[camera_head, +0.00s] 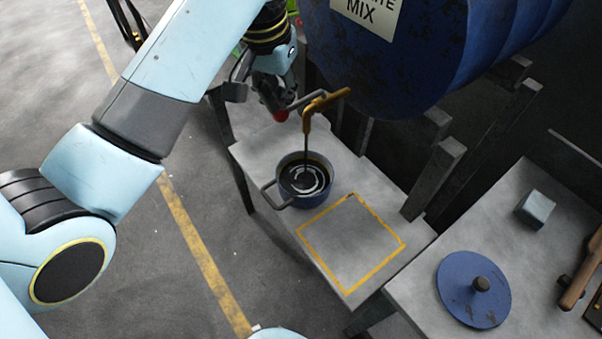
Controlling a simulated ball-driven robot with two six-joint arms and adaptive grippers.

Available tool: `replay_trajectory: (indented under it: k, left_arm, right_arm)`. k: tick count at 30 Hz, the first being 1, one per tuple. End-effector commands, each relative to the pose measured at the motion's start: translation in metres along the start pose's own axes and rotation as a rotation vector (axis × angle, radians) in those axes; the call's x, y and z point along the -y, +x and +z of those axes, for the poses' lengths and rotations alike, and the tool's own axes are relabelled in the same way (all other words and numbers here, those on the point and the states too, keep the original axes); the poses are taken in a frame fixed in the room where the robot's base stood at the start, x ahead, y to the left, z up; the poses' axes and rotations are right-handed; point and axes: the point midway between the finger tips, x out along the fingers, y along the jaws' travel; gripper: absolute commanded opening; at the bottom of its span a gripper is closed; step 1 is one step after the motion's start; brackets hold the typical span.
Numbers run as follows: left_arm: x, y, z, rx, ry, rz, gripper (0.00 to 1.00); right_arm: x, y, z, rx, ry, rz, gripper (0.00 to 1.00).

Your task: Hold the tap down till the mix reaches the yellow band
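A brass tap (309,118) with a lever handle sticks out below the blue drum (400,60), whose label ends in "MIX". A thin dark stream runs from its spout into a blue pot (304,190) with side handles. The pot holds dark liquid with pale swirls on its surface. My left gripper (290,108), dark with a red part, is at the tap's left, close to the lever. I cannot tell whether it touches the lever or whether its fingers are shut. My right gripper is out of view.
The pot stands on a grey bench (262,153), beside an empty yellow-outlined square (350,245). A second bench (410,290) at the right carries a blue lid (455,295) with a dark knob, a pale block (535,209) and a wooden-handled tool (583,281). Dark posts stand behind.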

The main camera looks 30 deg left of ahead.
Motion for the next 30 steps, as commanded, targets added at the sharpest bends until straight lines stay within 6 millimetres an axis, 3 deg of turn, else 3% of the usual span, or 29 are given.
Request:
replay_trajectory:
  k: [17, 23, 30]
  left_arm:
    - [0.0, -0.001, 0.0, 0.001, 0.0, 0.0, 0.0]
    - [0.0, -0.026, -0.005, -0.001, 0.0, 0.0, 0.0]
    - [0.0, -0.053, -0.012, -0.003, 0.0, 0.0, 0.0]
  right_arm:
    - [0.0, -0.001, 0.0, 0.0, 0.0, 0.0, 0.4]
    - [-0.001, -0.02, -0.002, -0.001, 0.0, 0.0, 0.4]
    - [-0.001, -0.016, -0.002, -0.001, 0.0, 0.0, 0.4]
